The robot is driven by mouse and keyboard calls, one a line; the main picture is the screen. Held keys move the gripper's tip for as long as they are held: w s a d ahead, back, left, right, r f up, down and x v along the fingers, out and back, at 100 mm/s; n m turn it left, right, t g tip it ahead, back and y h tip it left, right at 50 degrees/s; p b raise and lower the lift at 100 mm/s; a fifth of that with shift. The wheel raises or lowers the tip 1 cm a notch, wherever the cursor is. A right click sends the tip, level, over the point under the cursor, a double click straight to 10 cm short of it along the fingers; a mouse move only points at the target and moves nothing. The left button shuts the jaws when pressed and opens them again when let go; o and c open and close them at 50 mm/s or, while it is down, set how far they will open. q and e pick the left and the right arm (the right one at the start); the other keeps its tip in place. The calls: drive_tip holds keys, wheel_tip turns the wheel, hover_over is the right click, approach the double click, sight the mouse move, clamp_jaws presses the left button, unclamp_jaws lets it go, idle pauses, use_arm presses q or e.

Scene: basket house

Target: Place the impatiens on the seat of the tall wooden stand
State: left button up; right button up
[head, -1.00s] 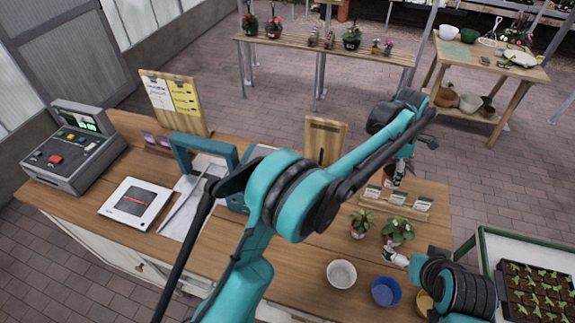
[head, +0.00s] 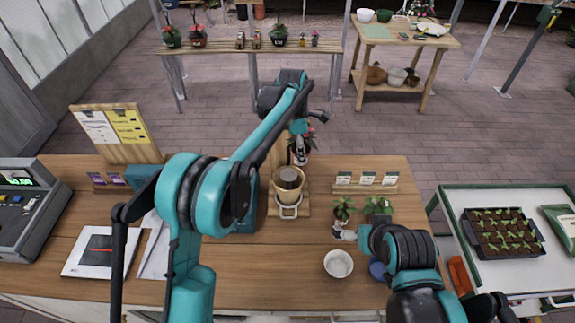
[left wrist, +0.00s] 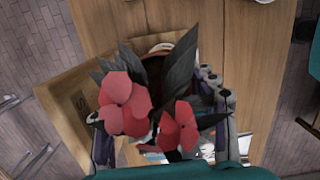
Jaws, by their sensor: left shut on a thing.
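The impatiens (head: 309,137), with red flowers and dark leaves, is held by my left gripper (head: 300,150), which is shut on it above the counter. Its flowers fill the middle of the left wrist view (left wrist: 125,105), hiding most of the pot and fingers. The wooden stand (head: 274,207) is on the counter just below and left of it in the head view, with a brown round cup-like part and a pale ring at its front. My left arm partly covers its back board. My right gripper (head: 342,234) is low by two small potted plants; its finger opening is unclear.
A tag rack (head: 365,189) stands right of the stand. Small potted plants (head: 343,208) and (head: 378,205), a white bowl (head: 338,263) and a partly hidden blue bowl (head: 377,270) are near my right gripper. A notice board (head: 118,130) stands at the left.

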use_arm(q)
drive_tip(key=shift+s+a+f, duration=0.1)
drive_tip(key=shift+a+f, duration=0.55)
drive_tip(key=shift+f, duration=0.4)
drive_tip(key=shift+w+a+f, duration=0.1)
drive_tip(key=shift+a+f, duration=0.55)
drive_tip(key=shift+f, duration=0.45)
drive_tip(key=shift+s+a+f, duration=0.1)
drive_tip(key=shift+a+f, duration=0.55)
drive_tip(key=shift+f, duration=0.4)
drive_tip(key=shift+s+f+b, duration=0.1)
drive_tip(key=shift+f+b, duration=0.1)
drive_tip(key=shift+b, duration=0.15)
drive_tip(key=o, duration=1.4)
drive_tip(key=shift+r, duration=0.15)
